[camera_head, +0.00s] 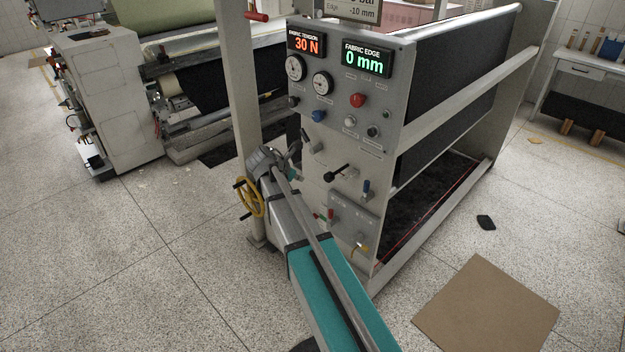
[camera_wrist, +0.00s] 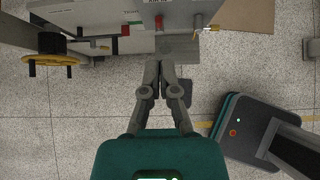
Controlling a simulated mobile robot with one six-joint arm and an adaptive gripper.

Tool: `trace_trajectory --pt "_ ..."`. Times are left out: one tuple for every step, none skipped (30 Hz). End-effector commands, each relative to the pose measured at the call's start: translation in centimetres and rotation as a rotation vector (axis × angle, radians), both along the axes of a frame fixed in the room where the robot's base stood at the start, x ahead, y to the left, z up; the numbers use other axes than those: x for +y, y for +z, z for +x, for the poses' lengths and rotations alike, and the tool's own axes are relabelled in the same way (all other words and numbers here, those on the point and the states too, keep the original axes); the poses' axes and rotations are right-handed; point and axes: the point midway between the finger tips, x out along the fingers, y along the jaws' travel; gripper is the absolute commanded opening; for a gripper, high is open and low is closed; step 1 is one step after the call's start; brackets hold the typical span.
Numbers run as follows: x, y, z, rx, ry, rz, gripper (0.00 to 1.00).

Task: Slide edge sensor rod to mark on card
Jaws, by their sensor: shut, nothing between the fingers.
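The card (camera_head: 352,9) at the top of the machine panel is cut off by the picture edge; it reads "Edge -10 mm". The fabric edge display (camera_head: 366,59) reads 0 mm in green. I cannot tell for sure which control is the edge sensor rod; a black-knobbed lever (camera_head: 337,173) sticks out of the middle of the panel. My gripper (camera_head: 292,150) is in front of the panel's left side in the head view. In the wrist view my gripper (camera_wrist: 160,65) is shut and empty, its fingertips close together over the floor near the panel.
The grey panel (camera_head: 393,110) carries gauges, buttons and several levers. A yellow handwheel (camera_head: 249,198) is close to the left of my arm. The fabric display (camera_head: 306,44) reads 30 N. A cardboard sheet (camera_head: 487,308) lies on the floor at the right. Floor at the left is mostly clear.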

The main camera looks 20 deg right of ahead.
Motion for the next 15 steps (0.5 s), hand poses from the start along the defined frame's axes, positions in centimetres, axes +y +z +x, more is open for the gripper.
trace_trajectory --pt "-0.1 -0.2 0.1 0.000 0.000 0.000 0.00" --pt "-0.2 -0.3 0.1 0.000 0.000 0.000 0.00" --pt "-0.3 -0.4 0.1 -0.001 -0.001 0.000 0.00" --pt "-0.4 -0.5 0.2 -0.001 -0.001 0.000 0.00" --pt "-0.5 -0.7 0.2 -0.001 -0.001 0.000 0.00" --pt "-0.6 -0.9 0.3 0.000 -0.001 0.000 0.00" --pt "-0.8 -1.1 0.3 0.000 -0.001 0.001 0.00" --pt "-0.9 -1.3 0.4 0.000 -0.001 0.001 0.00" --pt "-1.2 -1.5 0.5 0.000 -0.001 0.001 0.00" --pt "-1.3 -1.7 0.6 0.000 -0.001 0.001 0.00" --pt "-1.5 -1.9 0.7 0.000 -0.001 0.001 0.00" --pt "-1.8 -2.2 0.8 0.000 -0.001 0.001 0.00" --pt "-2.0 -2.5 0.9 0.000 -0.002 0.001 0.00" --pt "-2.2 -2.7 1.0 0.000 -0.002 0.001 0.00" --pt "-2.5 -3.0 1.1 -0.001 -0.003 0.001 0.00"
